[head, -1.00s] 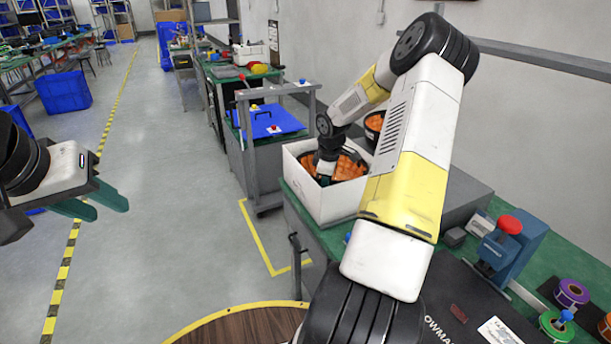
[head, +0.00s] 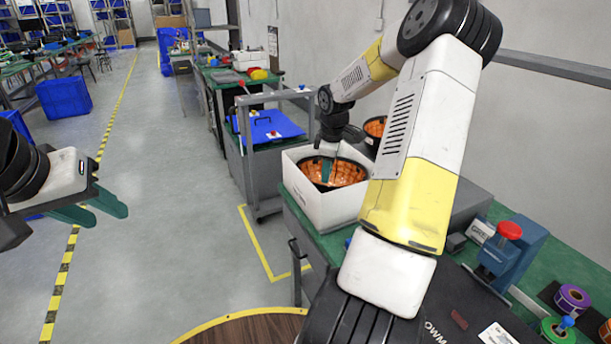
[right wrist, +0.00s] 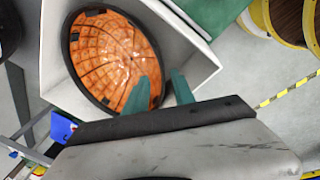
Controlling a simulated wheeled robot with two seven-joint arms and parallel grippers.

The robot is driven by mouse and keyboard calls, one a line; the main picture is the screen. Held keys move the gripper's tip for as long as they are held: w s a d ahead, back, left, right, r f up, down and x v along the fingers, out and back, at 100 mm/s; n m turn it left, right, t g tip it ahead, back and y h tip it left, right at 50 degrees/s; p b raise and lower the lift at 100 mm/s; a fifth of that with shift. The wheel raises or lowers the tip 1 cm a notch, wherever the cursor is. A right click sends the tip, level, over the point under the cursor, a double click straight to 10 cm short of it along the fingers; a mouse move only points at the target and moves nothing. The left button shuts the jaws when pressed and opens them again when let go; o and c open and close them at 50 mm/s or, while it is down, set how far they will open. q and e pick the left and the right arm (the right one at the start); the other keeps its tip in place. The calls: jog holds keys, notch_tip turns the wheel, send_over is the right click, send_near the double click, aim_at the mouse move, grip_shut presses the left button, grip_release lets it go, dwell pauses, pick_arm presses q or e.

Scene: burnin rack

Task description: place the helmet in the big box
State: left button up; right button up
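A helmet (head: 345,172), orange inside with a black rim, sits open side up in the white box (head: 325,207) on the green bench. The right wrist view shows the helmet (right wrist: 105,58) inside the box, near its walls (right wrist: 195,60). My right gripper (head: 327,168) points down over the near-left part of the helmet. In the right wrist view its green fingers (right wrist: 160,93) are apart with nothing clamped between them, one over the helmet's inside and one beyond its rim. My left gripper (head: 98,208) is open and empty over the floor at left.
Another orange, black-rimmed item (head: 375,127) stands behind the box, partly hidden by my right arm. A blue-topped cart (head: 268,125) stands left of the bench. A blue press with a red knob (head: 509,230) and tape rolls (head: 572,298) lie at right.

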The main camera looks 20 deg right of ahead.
jog(key=s+a+r+m+t, duration=0.1)
jog(key=s+a+r+m, duration=0.4)
jog(key=s+a+r, duration=0.95)
jog(key=s+a+r+m+t+y, duration=0.1)
jog(key=s+a+r+m, duration=0.1)
jog(key=s, duration=0.4)
jog(key=s+a+r+m+t+y, duration=0.1)
jog(key=s+a+r+m+t, duration=0.1)
jog(key=s+a, duration=0.3)
jog(key=shift+s+r+m+y, duration=0.3)
jog(key=shift+s+r+m, duration=0.15)
jog(key=shift+s+m, duration=0.15)
jog(key=shift+d, duration=0.1)
